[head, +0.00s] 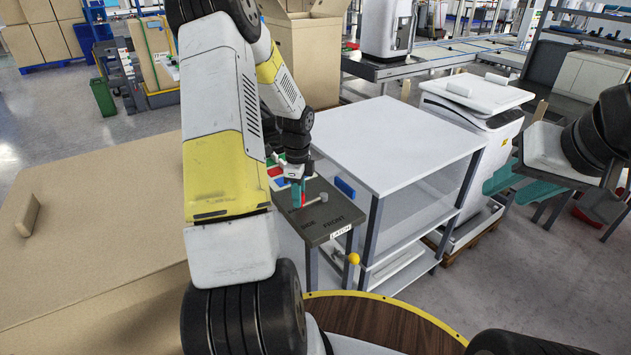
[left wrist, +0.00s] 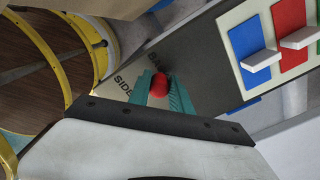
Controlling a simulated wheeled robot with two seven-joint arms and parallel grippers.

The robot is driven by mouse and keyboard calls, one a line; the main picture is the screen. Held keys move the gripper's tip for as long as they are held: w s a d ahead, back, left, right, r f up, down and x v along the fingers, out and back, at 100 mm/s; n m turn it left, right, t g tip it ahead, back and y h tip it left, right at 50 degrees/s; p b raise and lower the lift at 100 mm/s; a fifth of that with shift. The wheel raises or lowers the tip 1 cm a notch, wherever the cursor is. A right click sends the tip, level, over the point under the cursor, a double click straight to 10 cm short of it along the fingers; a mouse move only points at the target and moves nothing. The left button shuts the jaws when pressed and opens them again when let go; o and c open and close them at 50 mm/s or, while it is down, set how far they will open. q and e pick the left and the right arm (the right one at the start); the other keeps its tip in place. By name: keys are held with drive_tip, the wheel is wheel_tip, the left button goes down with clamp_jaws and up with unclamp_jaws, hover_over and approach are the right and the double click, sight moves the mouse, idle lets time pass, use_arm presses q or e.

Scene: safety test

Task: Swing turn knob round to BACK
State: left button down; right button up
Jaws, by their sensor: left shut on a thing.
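The turn knob's red ball end (left wrist: 159,86) sits between the teal fingers of my left gripper (left wrist: 160,92) in the left wrist view. In the head view my left gripper (head: 298,193) reaches down over the dark panel (head: 330,232), shut on the knob, with the grey pivot (head: 322,198) to its right. The panel reads SIDE and FRONT. In the left wrist view, SIDE and a partly hidden word starting BA show beside the knob, with BA the closer. My right gripper (head: 518,185) is open, empty and far to the right.
A LATCH label and a yellow ball (head: 354,258) are at the panel's front. A blue handle (head: 345,187) is at its right. Blue and red switches (left wrist: 248,38) stand beside the panel. A white table (head: 400,140) is close on the right, a large cardboard box (head: 90,240) on the left.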

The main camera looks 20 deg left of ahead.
use_arm(q)
drive_tip(key=shift+w+d+r, duration=0.1)
drive_tip(key=shift+w+d, duration=0.15)
drive_tip(key=shift+d, duration=0.1)
drive_tip(key=c, duration=1.3)
unclamp_jaws()
drive_tip(key=shift+o, duration=0.7)
drive_tip(key=shift+a, duration=0.1)
drive_tip(key=shift+s, duration=0.1)
drive_tip(key=shift+r, duration=3.85)
drive_tip(key=shift+r, duration=0.1)
